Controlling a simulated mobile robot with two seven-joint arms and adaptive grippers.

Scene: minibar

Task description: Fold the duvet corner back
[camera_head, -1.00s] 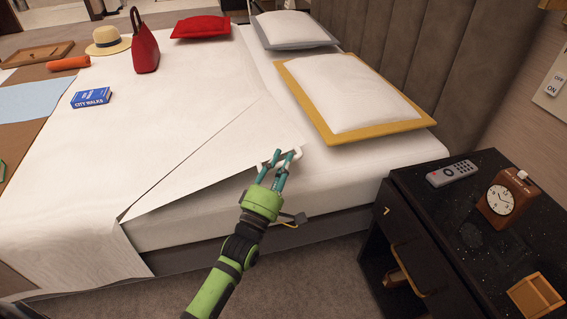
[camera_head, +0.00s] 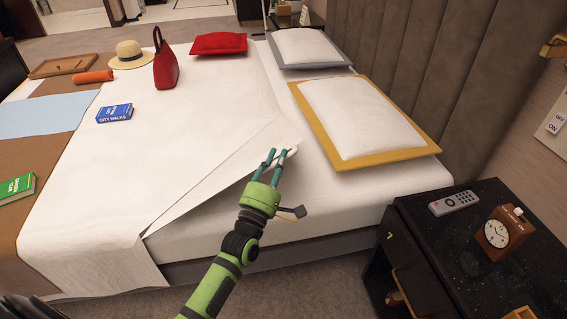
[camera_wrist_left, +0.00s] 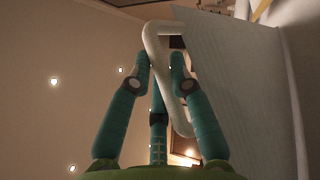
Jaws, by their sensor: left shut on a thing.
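The white duvet (camera_head: 190,130) covers most of the bed. Its corner flap (camera_head: 235,165) is partly lifted and folded, with a straight edge running diagonally toward my gripper. My left gripper (camera_head: 275,158) is shut at this corner. In the left wrist view, a white loop (camera_wrist_left: 152,48) passes between the teal fingers (camera_wrist_left: 160,75), and the raised duvet sheet (camera_wrist_left: 240,85) stands beside it on the right. The white mattress (camera_head: 215,222) shows bare below the flap. My right gripper is not in view.
A yellow-edged pillow (camera_head: 360,115) and a grey-edged one (camera_head: 305,47) lie by the headboard. A red bag (camera_head: 166,70), red cushion (camera_head: 218,43), hat (camera_head: 128,54) and blue book (camera_head: 114,113) lie on the bed. A black nightstand (camera_head: 430,255) stands at the right.

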